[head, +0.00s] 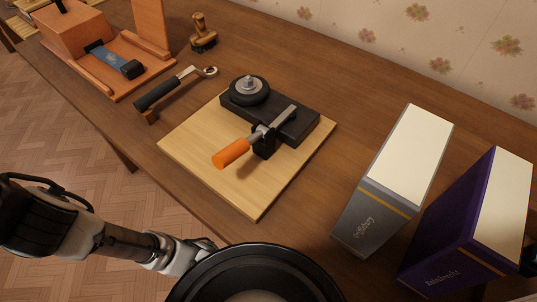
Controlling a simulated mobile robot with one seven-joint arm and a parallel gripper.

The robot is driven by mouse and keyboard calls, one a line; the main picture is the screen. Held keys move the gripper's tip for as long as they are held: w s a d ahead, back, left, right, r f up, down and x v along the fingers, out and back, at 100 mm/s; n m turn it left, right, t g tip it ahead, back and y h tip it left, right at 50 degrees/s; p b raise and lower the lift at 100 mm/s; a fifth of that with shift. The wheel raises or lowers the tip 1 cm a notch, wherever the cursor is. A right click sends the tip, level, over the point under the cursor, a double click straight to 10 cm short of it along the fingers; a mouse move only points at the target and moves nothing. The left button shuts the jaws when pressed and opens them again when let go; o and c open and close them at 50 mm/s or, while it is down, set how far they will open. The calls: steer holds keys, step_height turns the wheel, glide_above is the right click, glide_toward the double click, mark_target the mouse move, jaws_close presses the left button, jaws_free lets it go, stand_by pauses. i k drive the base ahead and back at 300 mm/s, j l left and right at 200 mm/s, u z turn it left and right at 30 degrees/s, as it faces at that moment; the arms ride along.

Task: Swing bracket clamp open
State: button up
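The bracket clamp (262,138) sits on a black block (295,122) on a pale wooden board (208,170). Its orange handle (230,154) points toward the lower left and looks low over the board. Its grey bar (283,117) reaches the other way, over the black block. A round black piece with a metal bolt (249,86) sits at the block's left end, apart from the bar. My arm (125,242) comes in from the lower left, below the board and clear of the clamp. My gripper's fingers do not show; the arm's end passes behind a dark round shape at the bottom.
An orange-brown wooden fixture (128,50) and a small wooden-handled stamp-like object (203,34) stand farther back. A grey box file or book (392,180) and a purple one (470,220) stand to the right. A floral wall borders the table's back.

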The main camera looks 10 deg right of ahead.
mark_target(224, 158)
steer(key=k+l+u, duration=0.2)
steer(key=u, duration=0.2)
steer(key=k+l+u, duration=0.2)
steer(key=u, duration=0.15)
